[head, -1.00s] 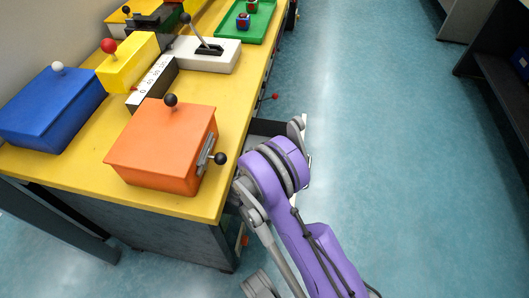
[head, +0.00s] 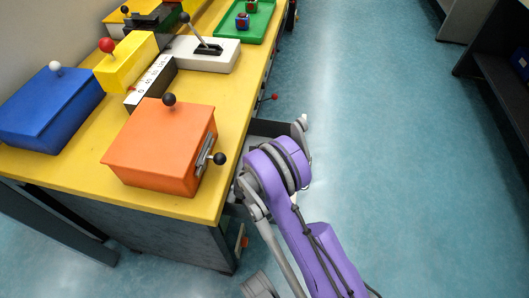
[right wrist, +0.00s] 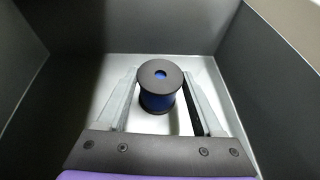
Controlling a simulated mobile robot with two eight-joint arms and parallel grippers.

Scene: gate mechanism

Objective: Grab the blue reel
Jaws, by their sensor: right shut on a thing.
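The blue reel (right wrist: 158,101) shows in the right wrist view, upright with black end discs and a blue core. It stands on the pale floor of a dark-walled compartment. My right gripper (right wrist: 161,77) is shut on the reel, with one grey finger on each side of it. In the head view my purple right arm reaches to the right side of the yellow table, and the reel and the right gripper's fingers are hidden there. My left gripper is in neither view.
The yellow table (head: 85,171) carries an orange box (head: 160,145) with black knobs, a blue box (head: 50,108), a yellow block (head: 126,62), a lever on a white base (head: 222,60) and a green tray (head: 262,29). Blue floor to the right is clear.

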